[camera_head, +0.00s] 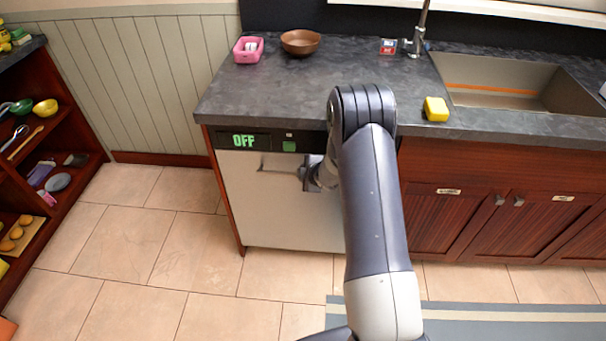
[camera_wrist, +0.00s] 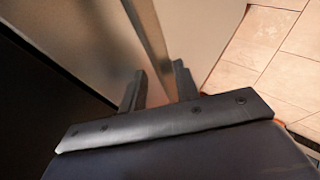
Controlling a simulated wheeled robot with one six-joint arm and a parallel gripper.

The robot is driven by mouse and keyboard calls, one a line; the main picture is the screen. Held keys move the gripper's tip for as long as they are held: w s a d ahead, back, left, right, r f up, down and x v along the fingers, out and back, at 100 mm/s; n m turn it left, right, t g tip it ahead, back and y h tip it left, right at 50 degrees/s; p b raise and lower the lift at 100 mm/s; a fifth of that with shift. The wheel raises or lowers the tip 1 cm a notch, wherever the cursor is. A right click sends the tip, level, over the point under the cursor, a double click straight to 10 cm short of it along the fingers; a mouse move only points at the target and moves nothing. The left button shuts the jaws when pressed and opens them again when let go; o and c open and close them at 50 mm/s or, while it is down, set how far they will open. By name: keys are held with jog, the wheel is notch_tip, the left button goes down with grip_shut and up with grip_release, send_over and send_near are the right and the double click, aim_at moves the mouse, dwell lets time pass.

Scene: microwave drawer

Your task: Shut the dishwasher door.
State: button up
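The dishwasher (camera_head: 270,205) stands under the left end of the counter. Its pale front door looks upright and flush below a dark strip with a green "OFF" display (camera_head: 244,141). My gripper (camera_head: 306,172) is at the upper part of the door, in front of it, partly hidden by my arm. In the wrist view my gripper (camera_wrist: 158,84) has its two fingers apart, close to the pale door surface (camera_wrist: 105,40). A brownish strip shows beyond the gap between the fingers. I cannot tell if the fingers touch the door. Nothing is visibly held.
A sink (camera_head: 520,85) is at right, above wooden cabinets (camera_head: 440,215). An open shelf (camera_head: 40,150) stands at left. The tiled floor between shelf and dishwasher is clear.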

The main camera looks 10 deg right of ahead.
jog(key=v, duration=1)
jog(key=shift+s+r, duration=0.2)
jog(key=shift+s, duration=0.05)
jog(key=d+x, duration=0.1)
jog(key=x, duration=0.6)
jog(key=shift+w+a+r, duration=0.3)
jog(key=shift+w+r, duration=0.05)
jog(key=shift+r, duration=0.1)
